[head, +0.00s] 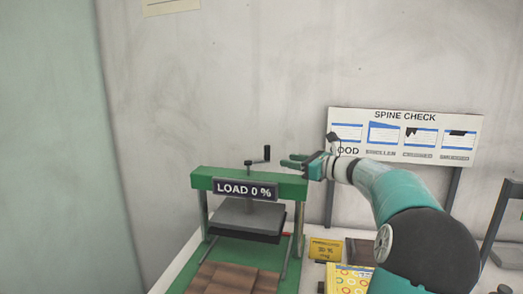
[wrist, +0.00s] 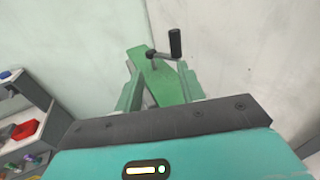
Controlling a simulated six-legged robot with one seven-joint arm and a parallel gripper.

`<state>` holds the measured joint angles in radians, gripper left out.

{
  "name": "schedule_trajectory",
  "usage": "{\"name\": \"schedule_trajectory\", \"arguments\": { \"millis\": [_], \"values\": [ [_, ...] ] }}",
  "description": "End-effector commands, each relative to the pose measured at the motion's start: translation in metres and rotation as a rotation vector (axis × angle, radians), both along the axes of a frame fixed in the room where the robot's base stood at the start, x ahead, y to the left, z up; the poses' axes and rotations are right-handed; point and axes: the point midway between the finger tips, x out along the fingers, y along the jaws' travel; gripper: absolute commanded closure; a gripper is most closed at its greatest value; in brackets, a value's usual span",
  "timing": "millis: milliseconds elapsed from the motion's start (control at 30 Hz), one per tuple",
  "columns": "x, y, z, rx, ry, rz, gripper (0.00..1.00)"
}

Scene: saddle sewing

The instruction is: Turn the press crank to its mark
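The green press (head: 290,185) carries a sign reading LOAD 0 %. Its crank (head: 258,161) stands on the top beam, with a dark upright handle (head: 267,153) at the right end of its arm. My gripper (head: 287,160) is just right of the crank, above the beam's right end, with its fingers apart and pointing left. In the wrist view the gripper (wrist: 157,68) is open with nothing between its fingers. The crank handle (wrist: 175,43) shows beyond the fingertips, apart from them, in line with the right finger. No mark for the crank can be made out.
A grey press plate (head: 245,217) hangs below the beam, above brown boards (head: 235,279). A small yellow card (head: 325,249) stands right of the press. A SPINE CHECK board (head: 405,135) stands behind my arm. A shelf with coloured items (wrist: 25,130) is at left in the wrist view.

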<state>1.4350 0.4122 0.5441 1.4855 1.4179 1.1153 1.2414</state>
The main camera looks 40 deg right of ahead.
Motion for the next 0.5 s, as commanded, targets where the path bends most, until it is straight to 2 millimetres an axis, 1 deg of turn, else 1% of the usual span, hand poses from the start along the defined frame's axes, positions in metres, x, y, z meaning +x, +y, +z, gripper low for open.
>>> {"name": "schedule_trajectory", "arguments": {
  "millis": [33,100,167,267,367,500],
  "values": [
    [-0.008,-0.016,0.004,0.038,-0.025,-0.024,0.61],
    [-0.011,-0.026,0.007,0.069,-0.043,-0.037,0.61],
    [-0.010,-0.028,0.009,0.078,-0.050,-0.041,0.61],
    [0.000,-0.025,0.008,0.079,-0.049,-0.038,0.61],
    [0.016,-0.021,0.008,0.079,-0.047,-0.036,0.61],
    [0.045,-0.013,0.008,0.078,-0.048,-0.033,0.61]
  ]
}}
